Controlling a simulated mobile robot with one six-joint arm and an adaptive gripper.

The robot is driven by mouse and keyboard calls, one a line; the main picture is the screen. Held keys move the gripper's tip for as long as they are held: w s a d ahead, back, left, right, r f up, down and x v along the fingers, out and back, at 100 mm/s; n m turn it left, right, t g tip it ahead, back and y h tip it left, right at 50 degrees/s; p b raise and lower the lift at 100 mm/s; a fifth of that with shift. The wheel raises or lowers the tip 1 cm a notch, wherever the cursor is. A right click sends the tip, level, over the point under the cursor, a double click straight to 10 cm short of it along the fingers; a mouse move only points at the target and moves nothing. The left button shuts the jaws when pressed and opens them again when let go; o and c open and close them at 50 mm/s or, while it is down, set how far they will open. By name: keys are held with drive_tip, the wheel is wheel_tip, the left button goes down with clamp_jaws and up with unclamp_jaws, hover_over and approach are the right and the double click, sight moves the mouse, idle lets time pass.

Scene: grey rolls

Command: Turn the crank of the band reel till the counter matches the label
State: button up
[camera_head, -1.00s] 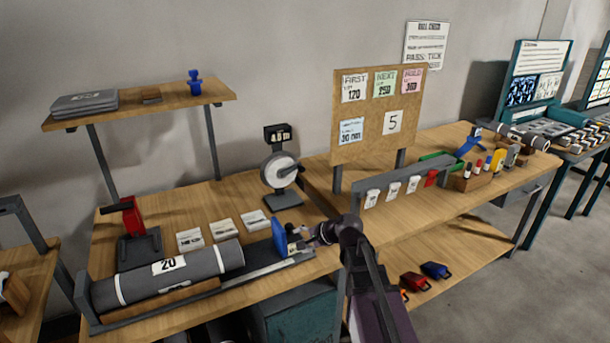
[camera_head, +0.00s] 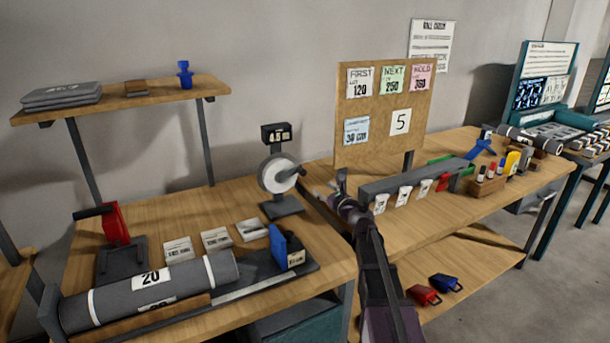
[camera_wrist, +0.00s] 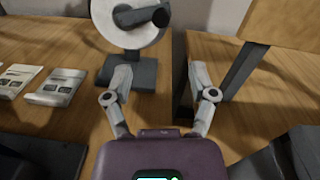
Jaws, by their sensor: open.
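The band reel (camera_head: 278,172) has a white disc on a dark stand with a dark base. Its crank (camera_head: 293,171) sticks out from the disc towards the right. The counter (camera_head: 277,134) is a dark box on top with small white digits, too small to read surely. In the wrist view the reel's disc (camera_wrist: 113,22) and the dark crank knob (camera_wrist: 160,17) are at the top, beyond the fingers. My gripper (camera_head: 338,183) is to the right of the reel and apart from the crank. Its fingers (camera_wrist: 160,82) are spread and empty.
A grey roll (camera_head: 115,297) labelled 20 lies in a cradle with a blue end stop (camera_head: 279,246). White cards (camera_head: 215,239) lie before the reel. A notice board (camera_head: 383,110) stands behind my gripper, with a grey rail (camera_head: 400,184) at the right.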

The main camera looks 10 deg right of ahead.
sight(304, 174)
drive_tip(key=shift+w+d, duration=0.1)
drive_tip(key=shift+w, duration=0.05)
drive_tip(key=x, duration=1.3)
drive_tip(key=shift+w, duration=0.3)
clamp_jaws()
